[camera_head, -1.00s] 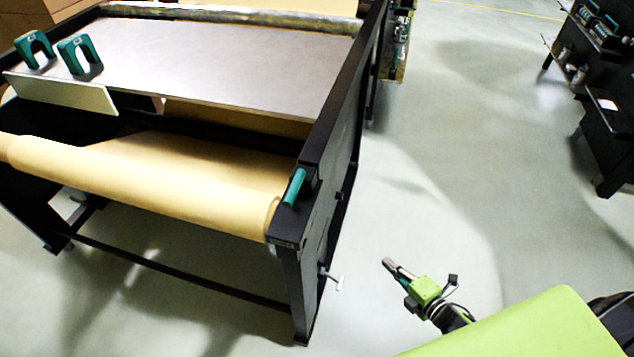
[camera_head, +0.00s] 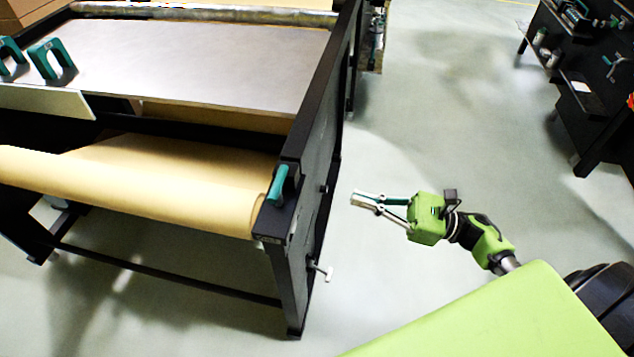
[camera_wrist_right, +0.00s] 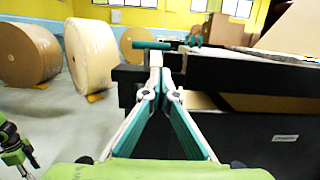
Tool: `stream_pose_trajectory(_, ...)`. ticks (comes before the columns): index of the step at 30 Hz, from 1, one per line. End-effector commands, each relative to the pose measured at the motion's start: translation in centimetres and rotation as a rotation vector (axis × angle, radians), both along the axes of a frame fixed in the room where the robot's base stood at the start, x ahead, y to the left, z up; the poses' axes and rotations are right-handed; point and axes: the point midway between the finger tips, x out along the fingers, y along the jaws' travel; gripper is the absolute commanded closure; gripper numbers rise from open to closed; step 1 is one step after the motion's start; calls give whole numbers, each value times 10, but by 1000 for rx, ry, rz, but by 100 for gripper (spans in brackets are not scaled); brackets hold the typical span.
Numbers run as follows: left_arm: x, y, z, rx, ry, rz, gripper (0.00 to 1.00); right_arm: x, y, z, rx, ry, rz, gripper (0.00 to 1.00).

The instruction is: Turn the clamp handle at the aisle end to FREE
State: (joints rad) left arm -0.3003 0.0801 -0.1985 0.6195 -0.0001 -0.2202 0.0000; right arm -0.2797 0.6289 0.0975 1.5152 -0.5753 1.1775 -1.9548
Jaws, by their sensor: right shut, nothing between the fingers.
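The clamp handle (camera_head: 279,186) is a teal bar on top of the black frame's near right corner, beside the end of the kraft roll (camera_head: 130,190). In the right wrist view the teal handle (camera_wrist_right: 151,45) shows just beyond my fingertips. No FREE marking can be read. My right gripper (camera_head: 360,200) is shut and empty, to the right of the frame, pointing at it with a clear gap. It also shows in the wrist view (camera_wrist_right: 156,75). A green, teal and black part at that view's left edge looks like my left gripper (camera_wrist_right: 14,148); its jaws are unclear.
A silver T-handle (camera_head: 323,271) sticks out from the frame's side, below the clamp handle. A dark workbench (camera_head: 590,110) stands at the far right. The aisle floor (camera_head: 430,110) between is clear. Large paper rolls (camera_wrist_right: 92,55) stand in the wrist view's background.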

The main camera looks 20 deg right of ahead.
Motion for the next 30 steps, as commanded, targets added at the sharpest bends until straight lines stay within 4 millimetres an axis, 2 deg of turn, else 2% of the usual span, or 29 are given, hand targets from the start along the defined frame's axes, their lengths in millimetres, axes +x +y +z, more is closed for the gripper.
stream_pose_trajectory(5,0,0,14,0,0,0,60,13,19,10,3,-2,0,100)
stream_pose_trajectory(18,0,0,56,0,0,-1,60,63,91,28,4,2,-1,100)
stream_pose_trajectory(24,0,0,65,0,0,-1,60,73,108,28,3,2,-1,100)
stream_pose_trajectory(30,0,0,66,0,-1,-2,60,76,112,27,2,3,-1,100)
